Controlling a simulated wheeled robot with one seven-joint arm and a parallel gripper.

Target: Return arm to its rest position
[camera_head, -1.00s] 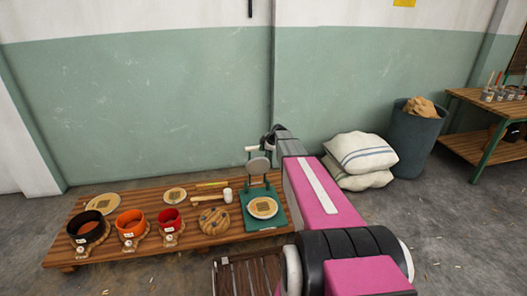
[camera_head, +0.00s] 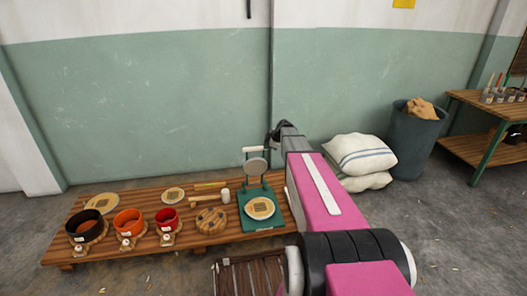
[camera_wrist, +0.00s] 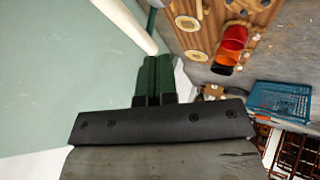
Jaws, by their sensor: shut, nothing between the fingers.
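My pink arm reaches forward from the bottom right of the head view, ending at my gripper (camera_head: 274,132) behind and above the right end of the low wooden table. In the wrist view my gripper (camera_wrist: 153,62) shows two dark green fingers close together, shut with nothing between them. A pale rod-shaped part (camera_wrist: 128,25) passes near the fingertips in that view; I cannot tell whether it touches them.
The low wooden table (camera_head: 105,250) holds black (camera_head: 84,224), orange (camera_head: 128,222) and red (camera_head: 167,217) bowls. A slatted crate (camera_head: 247,274) is in front. White sacks (camera_head: 360,155), a grey bin (camera_head: 416,142) and a workbench (camera_head: 468,149) stand right. The wall is behind.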

